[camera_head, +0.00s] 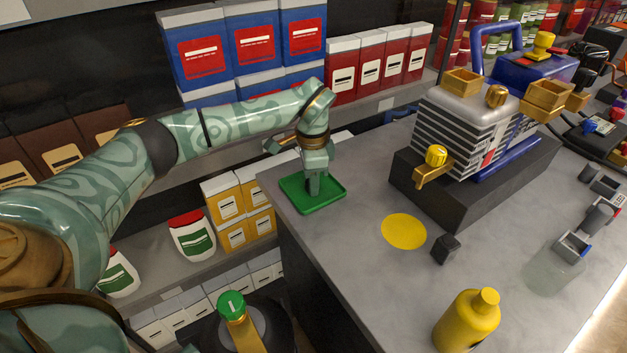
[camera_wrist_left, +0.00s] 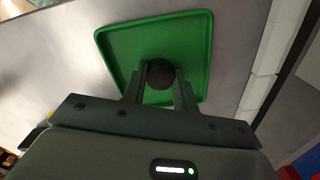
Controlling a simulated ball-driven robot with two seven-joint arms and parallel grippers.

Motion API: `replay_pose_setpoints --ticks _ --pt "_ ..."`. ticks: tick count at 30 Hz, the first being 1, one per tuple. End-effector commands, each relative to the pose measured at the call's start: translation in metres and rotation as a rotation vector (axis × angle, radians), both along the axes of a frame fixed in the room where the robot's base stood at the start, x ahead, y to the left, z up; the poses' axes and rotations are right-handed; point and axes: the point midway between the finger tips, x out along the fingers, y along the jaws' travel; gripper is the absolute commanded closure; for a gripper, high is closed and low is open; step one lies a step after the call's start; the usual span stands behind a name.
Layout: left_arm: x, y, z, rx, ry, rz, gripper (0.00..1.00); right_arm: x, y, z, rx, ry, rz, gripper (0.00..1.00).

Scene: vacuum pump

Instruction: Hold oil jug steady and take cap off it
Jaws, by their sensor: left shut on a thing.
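A yellow jug (camera_head: 466,322) stands upright at the front of the grey counter. Its narrow neck ends in a yellow top, and no separate dark cap shows on it. My left gripper (camera_head: 313,188) points down over a green tray (camera_head: 332,203) at the counter's far left corner, well away from the jug. In the left wrist view, its fingers (camera_wrist_left: 159,88) are shut on a small dark round thing (camera_wrist_left: 159,74) that looks like a cap, over the green tray (camera_wrist_left: 200,40). Whether it touches the tray is unclear. My right gripper is not in view.
A pump (camera_head: 475,125) stands on a dark block (camera_head: 470,200) at the back. A flat yellow disc (camera_head: 403,231) and a small dark block (camera_head: 445,248) are on the counter. Grey fittings (camera_head: 598,217) lie at right. Shelves with boxes stand behind my left arm.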

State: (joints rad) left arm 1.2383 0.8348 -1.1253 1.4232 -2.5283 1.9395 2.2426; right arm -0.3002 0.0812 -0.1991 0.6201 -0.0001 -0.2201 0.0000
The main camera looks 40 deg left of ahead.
Motion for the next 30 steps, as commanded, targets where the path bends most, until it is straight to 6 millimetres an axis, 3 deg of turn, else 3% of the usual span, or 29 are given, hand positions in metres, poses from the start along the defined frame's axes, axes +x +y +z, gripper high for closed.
replay_pose_setpoints --ticks 6,7,9,20,30 --pt "0.000 0.000 -0.001 0.000 0.000 0.000 0.99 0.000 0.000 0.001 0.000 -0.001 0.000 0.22" --pt "0.000 0.000 -0.001 0.000 0.000 0.000 0.66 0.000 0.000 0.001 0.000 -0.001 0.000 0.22" --pt "0.000 0.000 -0.001 0.000 0.000 0.000 0.50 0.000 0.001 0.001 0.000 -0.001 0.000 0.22" --pt "0.000 0.000 0.007 0.000 -0.003 0.000 0.50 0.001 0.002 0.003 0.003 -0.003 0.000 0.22" --pt "0.000 0.000 0.085 0.001 -0.008 0.000 0.50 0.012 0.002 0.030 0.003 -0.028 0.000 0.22"
